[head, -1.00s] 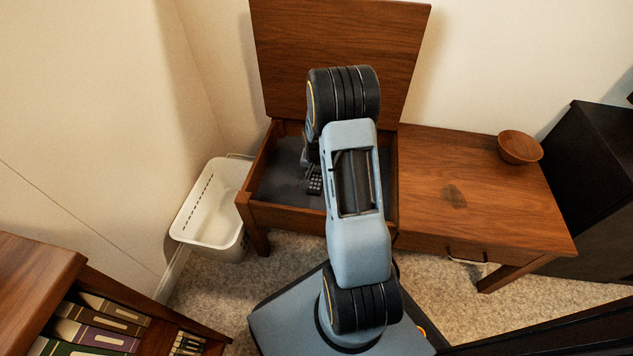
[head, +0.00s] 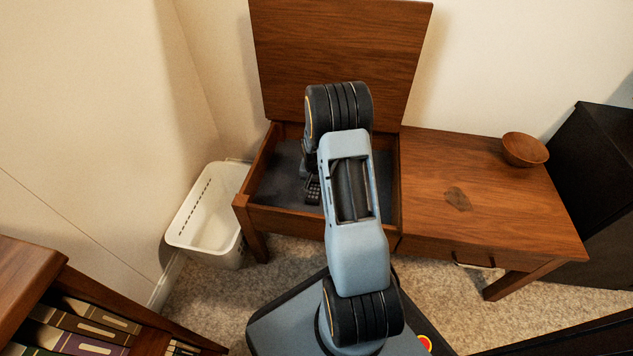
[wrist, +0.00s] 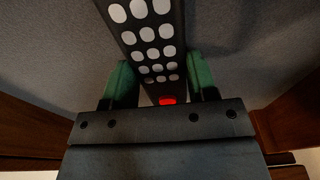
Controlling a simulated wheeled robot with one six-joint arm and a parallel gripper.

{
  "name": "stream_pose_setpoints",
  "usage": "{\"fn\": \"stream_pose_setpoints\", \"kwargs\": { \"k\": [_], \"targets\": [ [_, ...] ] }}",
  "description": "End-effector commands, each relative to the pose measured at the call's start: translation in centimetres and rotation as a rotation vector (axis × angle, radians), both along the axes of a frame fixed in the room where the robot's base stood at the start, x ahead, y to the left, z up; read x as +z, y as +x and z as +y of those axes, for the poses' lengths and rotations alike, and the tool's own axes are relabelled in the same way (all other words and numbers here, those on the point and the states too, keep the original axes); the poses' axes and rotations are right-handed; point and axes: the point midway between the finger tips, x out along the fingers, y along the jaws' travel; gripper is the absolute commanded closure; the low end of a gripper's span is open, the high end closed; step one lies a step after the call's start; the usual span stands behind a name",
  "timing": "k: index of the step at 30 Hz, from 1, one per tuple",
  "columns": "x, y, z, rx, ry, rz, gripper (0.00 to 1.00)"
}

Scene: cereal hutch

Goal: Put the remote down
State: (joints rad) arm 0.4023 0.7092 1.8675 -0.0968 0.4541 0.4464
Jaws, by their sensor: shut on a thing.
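The remote (wrist: 152,42) is dark with several pale round buttons and a red one near its end. In the wrist view it lies between the green finger pads of my gripper (wrist: 160,84), which is shut on it. In the head view the remote (head: 313,190) shows as a small dark piece inside the open compartment of the wooden desk. The compartment has a grey floor (head: 275,190). I cannot tell whether the remote touches that floor. My arm hides most of the gripper in the head view.
The raised wooden lid (head: 340,50) stands behind the compartment. The desk top (head: 490,190) to the right holds a wooden bowl (head: 525,149). A white basket (head: 208,210) stands left of the desk. A bookshelf (head: 35,270) is at the lower left, and a black cabinet (head: 600,190) at the right.

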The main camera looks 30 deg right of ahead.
Motion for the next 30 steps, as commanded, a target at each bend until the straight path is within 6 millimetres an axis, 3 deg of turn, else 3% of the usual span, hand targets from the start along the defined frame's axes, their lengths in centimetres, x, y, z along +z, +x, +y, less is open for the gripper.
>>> {"fn": "stream_pose_setpoints", "kwargs": {
  "k": [8,17,20,30],
  "targets": [
    [-0.1,0.0,0.0,0.0,0.0,0.0,0.23],
    [0.4,0.0,0.0,0.001,-0.001,-0.001,0.22],
    [1.5,0.0,0.1,0.001,0.0,-0.001,0.22],
    [8.1,-0.6,0.6,0.0,-0.001,-0.002,0.22]
  ]
}}
